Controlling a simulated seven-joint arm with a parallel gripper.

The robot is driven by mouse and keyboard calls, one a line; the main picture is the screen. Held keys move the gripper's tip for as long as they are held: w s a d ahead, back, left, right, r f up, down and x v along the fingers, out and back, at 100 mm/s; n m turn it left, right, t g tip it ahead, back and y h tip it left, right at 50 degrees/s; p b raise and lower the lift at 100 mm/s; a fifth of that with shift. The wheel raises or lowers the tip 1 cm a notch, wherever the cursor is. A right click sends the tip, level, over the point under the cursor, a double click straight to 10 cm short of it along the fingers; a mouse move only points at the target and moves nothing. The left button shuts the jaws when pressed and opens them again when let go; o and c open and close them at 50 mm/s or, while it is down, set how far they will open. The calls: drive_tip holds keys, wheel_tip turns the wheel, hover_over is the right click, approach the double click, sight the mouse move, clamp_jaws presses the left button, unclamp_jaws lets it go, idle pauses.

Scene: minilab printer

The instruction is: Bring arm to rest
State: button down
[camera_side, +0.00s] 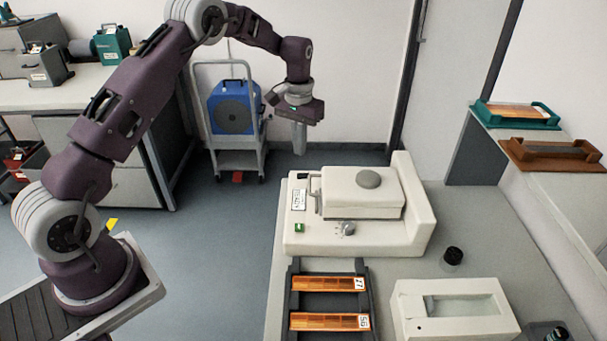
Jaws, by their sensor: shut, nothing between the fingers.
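My gripper (299,139) hangs from my raised arm at the upper middle of the side view, pointing down. Its fingers are together, with nothing held between them. It is in the air, behind and above the back left corner of a white machine (300,240) with a lidded top and a round grey knob. My gripper touches nothing that I can see.
A black rack (293,305) with two orange strips lies in front of the machine. A white box (455,312), a small black cylinder (453,256), a green tray (545,123) and a brown tray (590,155) are to the right. A blue unit (235,108) stands on a trolley behind.

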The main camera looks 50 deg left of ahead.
drive_tip(key=s+d+r+m+t, duration=0.1)
drive_tip(key=s+d+r, duration=0.4)
drive_tip(key=r, duration=0.4)
drive_tip(key=s+d+r+t, duration=0.1)
drive_tip(key=s+d+r, duration=0.1)
drive_tip(key=s+r, duration=0.65)
drive_tip(key=s+d+r+m+t, duration=0.1)
drive_tip(key=s+d, duration=0.2)
drive_tip(key=s, duration=0.8)
drive_tip(key=s+d+r+m+t, duration=0.1)
drive_tip(key=s+d+t, duration=0.1)
drive_tip(key=s, duration=0.9)
drive_tip(key=shift+s+d+r+t, duration=0.15)
drive_tip(key=shift+d+r+t, duration=0.15)
drive_tip(key=shift+d, duration=0.15)
